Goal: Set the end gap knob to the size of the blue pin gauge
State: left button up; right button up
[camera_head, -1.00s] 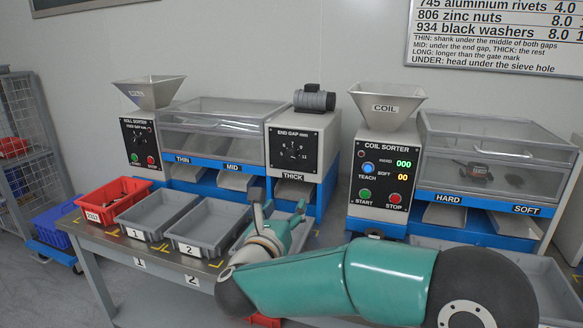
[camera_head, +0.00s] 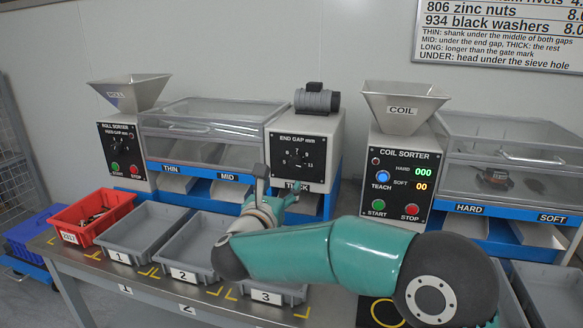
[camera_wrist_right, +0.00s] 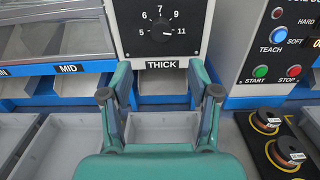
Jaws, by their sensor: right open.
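The end gap knob (camera_head: 297,160) is a small dark dial on the black END GAP panel of the roll sorter. It shows larger in the right wrist view (camera_wrist_right: 162,28), inside a ring of white numbers that includes 5, 6, 7, 9 and 11. Its pointer is too small to read surely. My right gripper (camera_head: 277,188) is in front of and below the panel, near the THICK label. In the wrist view its two fingers (camera_wrist_right: 159,67) are wide apart and empty, below the knob and not touching it. I cannot make out a blue pin gauge. My left gripper is out of view.
Grey bins (camera_head: 148,232) and a red bin (camera_head: 93,215) line the bench below the roll sorter. The coil sorter (camera_head: 405,165) stands to the right. Round labelled pieces (camera_wrist_right: 265,122) sit on a black plate right of my gripper. The chute label THICK (camera_wrist_right: 162,64) is below the panel.

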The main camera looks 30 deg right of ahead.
aim_at(294, 166)
jog(key=p+x, duration=0.1)
jog(key=x, duration=1)
jog(key=shift+s, duration=0.15)
jog(key=c, duration=1.2)
jog(key=shift+o, duration=0.2)
jog(key=shift+a, duration=0.15)
